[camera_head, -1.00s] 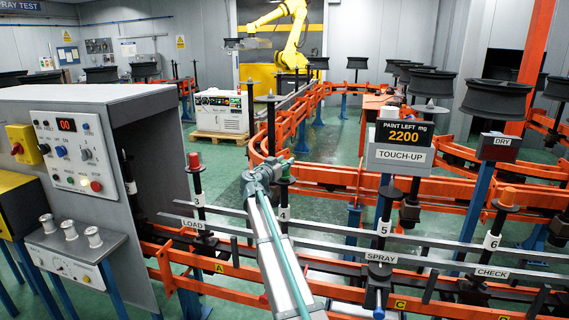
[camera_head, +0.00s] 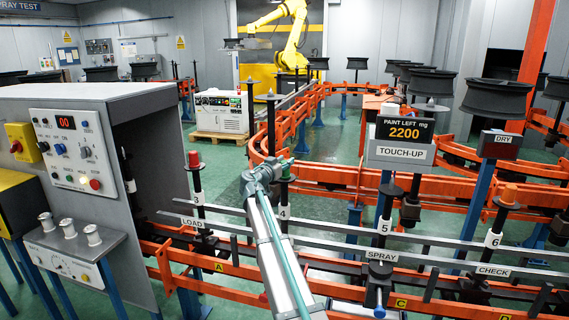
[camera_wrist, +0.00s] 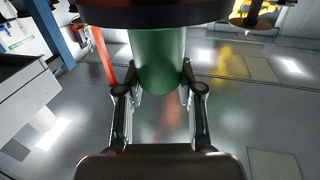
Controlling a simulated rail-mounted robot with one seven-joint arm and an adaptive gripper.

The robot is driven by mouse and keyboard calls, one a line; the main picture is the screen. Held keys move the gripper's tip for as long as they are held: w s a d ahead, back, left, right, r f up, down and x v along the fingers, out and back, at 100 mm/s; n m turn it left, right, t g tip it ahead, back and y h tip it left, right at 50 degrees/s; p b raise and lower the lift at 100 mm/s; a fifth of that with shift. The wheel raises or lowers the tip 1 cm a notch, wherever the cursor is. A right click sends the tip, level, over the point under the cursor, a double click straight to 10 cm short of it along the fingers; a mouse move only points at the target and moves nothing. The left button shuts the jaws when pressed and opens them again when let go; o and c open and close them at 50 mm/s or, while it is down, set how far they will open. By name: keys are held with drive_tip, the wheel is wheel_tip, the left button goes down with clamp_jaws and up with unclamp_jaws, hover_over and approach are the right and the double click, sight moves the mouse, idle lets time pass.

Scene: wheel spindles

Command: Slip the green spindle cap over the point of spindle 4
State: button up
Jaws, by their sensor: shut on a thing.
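The green cap (camera_head: 286,169) stands upright at the top of spindle 4 (camera_head: 284,196), in line with it and just above its dark disc. My gripper (camera_head: 275,170) reaches it from the left in the head view and is shut on it. In the wrist view the green cap (camera_wrist: 157,60) is between my two fingers. A dark disc (camera_wrist: 160,14) crosses the cap's end at the top of that picture, seemingly touching it. The spindle's point is hidden, so I cannot see how far it is inside the cap.
Spindle 3 (camera_head: 196,185) with a red cap stands to the left. Spindle 5 (camera_head: 387,205) and spindle 6 (camera_head: 498,222), which has an orange cap, stand to the right. Grey rails (camera_head: 340,231) run past the spindles. The grey cabinet (camera_head: 85,180) is at left.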

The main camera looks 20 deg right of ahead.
drive_tip(key=o, duration=1.1)
drive_tip(key=shift+s, duration=0.1)
drive_tip(key=v, duration=1.2)
